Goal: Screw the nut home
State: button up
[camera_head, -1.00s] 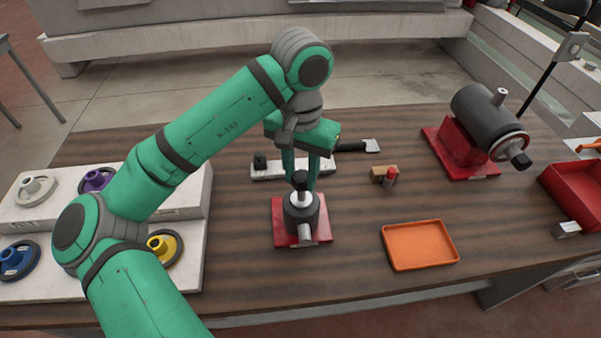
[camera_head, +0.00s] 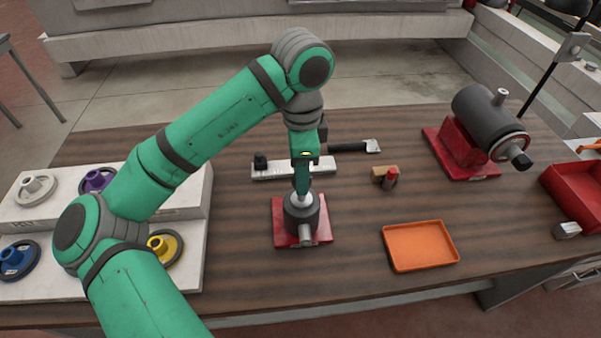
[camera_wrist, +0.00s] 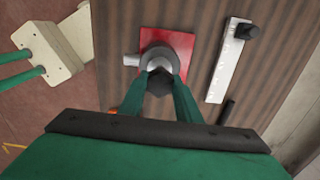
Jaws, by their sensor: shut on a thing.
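The nut (camera_wrist: 159,82) is black and sits at the top of the spindle of a small dark cylindrical unit (camera_head: 302,216) on a red base plate (camera_head: 282,237). In the head view my gripper (camera_head: 302,184) points straight down over the unit, seen edge-on, and hides most of the nut. In the wrist view my gripper (camera_wrist: 160,84) has its two green fingers on either side of the nut, shut on it. A silver collar shows below the fingers. How far down the thread the nut sits cannot be told.
An orange tray (camera_head: 420,246) lies to the right. A wooden block with a red piece (camera_head: 390,178) and a pale bar (camera_head: 275,170) lie behind. A dark motor-like machine (camera_head: 485,118) stands at the back right. Coloured handwheels fill the pale stand (camera_head: 190,205) at left.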

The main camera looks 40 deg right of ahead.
jog(key=o, duration=1.2)
jog(key=shift+s+d, duration=0.15)
jog(key=shift+c, duration=1.1)
